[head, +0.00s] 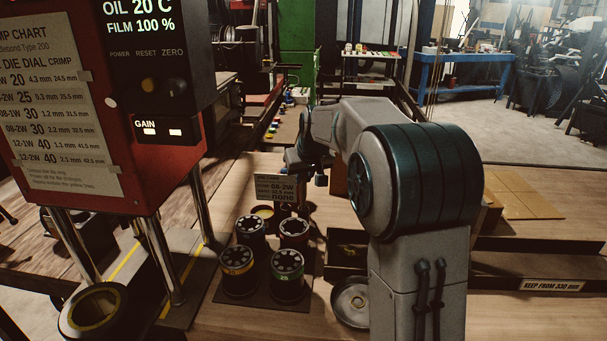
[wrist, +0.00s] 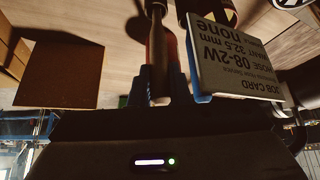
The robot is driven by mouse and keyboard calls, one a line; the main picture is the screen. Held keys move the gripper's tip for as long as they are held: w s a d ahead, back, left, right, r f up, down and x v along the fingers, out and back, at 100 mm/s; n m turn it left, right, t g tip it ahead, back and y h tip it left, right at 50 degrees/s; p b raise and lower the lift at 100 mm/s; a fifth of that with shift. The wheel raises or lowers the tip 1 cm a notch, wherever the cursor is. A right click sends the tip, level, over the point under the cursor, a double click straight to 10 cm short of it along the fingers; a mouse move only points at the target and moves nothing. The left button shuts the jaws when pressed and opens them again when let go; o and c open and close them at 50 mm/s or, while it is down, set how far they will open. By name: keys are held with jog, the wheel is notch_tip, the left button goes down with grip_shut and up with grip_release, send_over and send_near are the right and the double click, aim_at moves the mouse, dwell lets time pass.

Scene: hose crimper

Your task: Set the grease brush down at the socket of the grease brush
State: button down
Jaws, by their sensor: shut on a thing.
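In the wrist view my gripper (wrist: 158,92) is shut on the grease brush (wrist: 158,55), whose brown handle stands out between the dark blue fingers. A red part shows just behind the handle; I cannot tell what it is. The brush's far end is not clear. In the head view my gripper (head: 308,168) is small and dark, just behind and right of the job card (head: 278,188); the brush is hard to make out there. A yellow-rimmed round pot (head: 263,211) stands below the card. I cannot pick out the brush's socket with certainty.
The job card (wrist: 238,58) is very close to the fingers' right side in the wrist view. Several die sets (head: 288,268) stand on a dark mat in front. The red crimper (head: 150,110) is at left. A round metal dish (head: 350,302) lies beside my arm.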

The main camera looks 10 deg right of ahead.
jog(key=shift+f, duration=0.3)
dwell(0.4)
jog(key=c, duration=1.3)
grip_release()
jog(key=shift+d, duration=0.1)
jog(key=b+v, duration=0.1)
jog(key=v, duration=1.3)
jog(key=shift+w+b, duration=0.1)
jog(key=shift+b, duration=0.2)
